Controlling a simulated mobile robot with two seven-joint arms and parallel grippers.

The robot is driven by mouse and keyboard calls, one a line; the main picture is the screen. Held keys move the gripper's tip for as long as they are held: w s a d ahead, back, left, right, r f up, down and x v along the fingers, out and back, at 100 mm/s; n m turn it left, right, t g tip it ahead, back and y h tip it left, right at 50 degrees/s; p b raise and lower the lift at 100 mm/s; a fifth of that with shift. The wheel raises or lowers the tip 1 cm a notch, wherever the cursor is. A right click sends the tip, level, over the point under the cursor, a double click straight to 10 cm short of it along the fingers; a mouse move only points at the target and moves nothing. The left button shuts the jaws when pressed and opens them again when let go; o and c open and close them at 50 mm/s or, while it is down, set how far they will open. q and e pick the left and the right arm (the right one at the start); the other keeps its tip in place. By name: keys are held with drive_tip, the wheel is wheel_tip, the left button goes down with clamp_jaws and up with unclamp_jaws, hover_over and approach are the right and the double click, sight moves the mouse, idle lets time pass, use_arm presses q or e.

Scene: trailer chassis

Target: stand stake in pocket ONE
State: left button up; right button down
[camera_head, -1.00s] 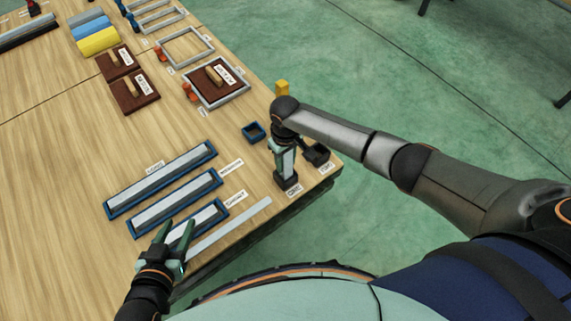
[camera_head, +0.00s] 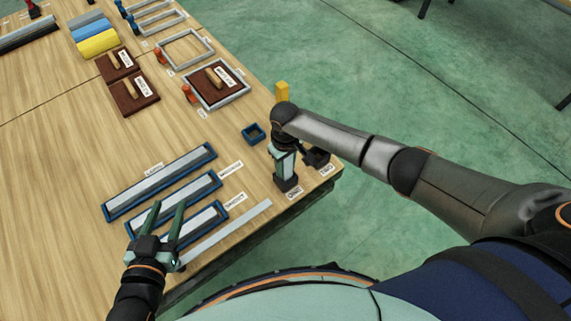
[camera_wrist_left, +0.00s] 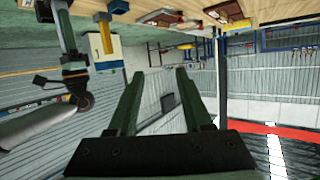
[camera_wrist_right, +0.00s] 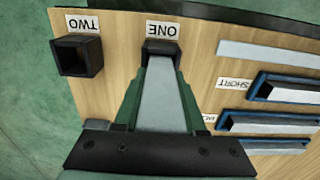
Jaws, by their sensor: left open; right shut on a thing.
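The pale grey stake (camera_wrist_right: 163,105) is between the fingers of my right gripper (camera_wrist_right: 163,72), which is shut on it. The stake looks upright in the head view (camera_head: 285,166). Its lower end meets the mouth of the black pocket ONE (camera_wrist_right: 162,46), also seen in the head view (camera_head: 287,183); how deep it sits cannot be told. My right gripper also shows in the head view (camera_head: 284,150), above the pocket. My left gripper (camera_head: 168,204) is open and empty over the blue trays.
Black pocket TWO (camera_head: 318,158) stands beside pocket ONE near the table corner. Blue trays with pale bars, the long one (camera_head: 160,182) at the back, lie to the left. A flat pale strip (camera_head: 230,232) lies along the front edge. A small blue square holder (camera_head: 253,133) is behind.

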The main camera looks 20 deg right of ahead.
drive_tip(key=shift+f, duration=0.1)
drive_tip(key=shift+c, duration=2.4)
unclamp_jaws()
use_arm(q)
drive_tip(key=shift+w+r+t, duration=0.3)
drive_tip(key=shift+r, duration=0.25)
use_arm(e)
drive_tip(key=shift+r, duration=0.35)
wheel_tip(320, 180, up, 2)
drive_tip(key=shift+r+p, duration=0.1)
drive_tip(key=shift+p, duration=0.55)
use_arm(q)
drive_tip(key=s+f+g+p, duration=0.3)
drive_tip(key=s+f+g, duration=0.2)
drive_tip(key=s+f, duration=0.1)
drive_tip(key=shift+s+d+f+n+y+p, duration=0.15)
drive_tip(key=shift+d+f+n+y+p, duration=0.2)
drive_tip(key=shift+f, duration=0.35)
use_arm(e)
wheel_tip(320, 180, up, 10)
drive_tip(key=shift+f, duration=0.1)
